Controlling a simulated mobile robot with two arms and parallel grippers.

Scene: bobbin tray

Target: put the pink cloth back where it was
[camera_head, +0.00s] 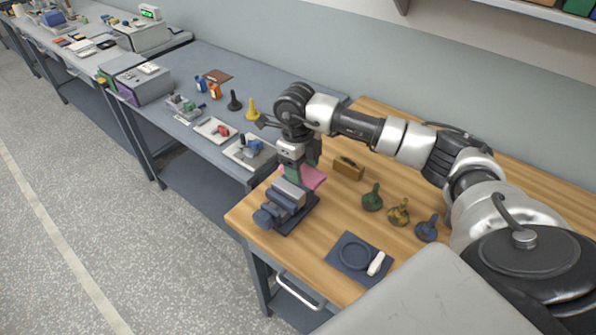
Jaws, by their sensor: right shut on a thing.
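The pink cloth (313,178) is at the far left part of the wooden table, just behind a grey machine. My right gripper (300,168) points down at it and is shut on the cloth, which shows on the right side of the fingers. The fingertips are partly hidden, and I cannot tell whether the cloth's lower edge touches the table. My left gripper is not in view.
The grey machine (287,197) stands close in front of the cloth. A brown box (348,168) and green (372,198), olive (398,212) and blue (427,230) knobbed pieces stand to the right. A dark tray (335,263) lies in front. The wooden middle is clear.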

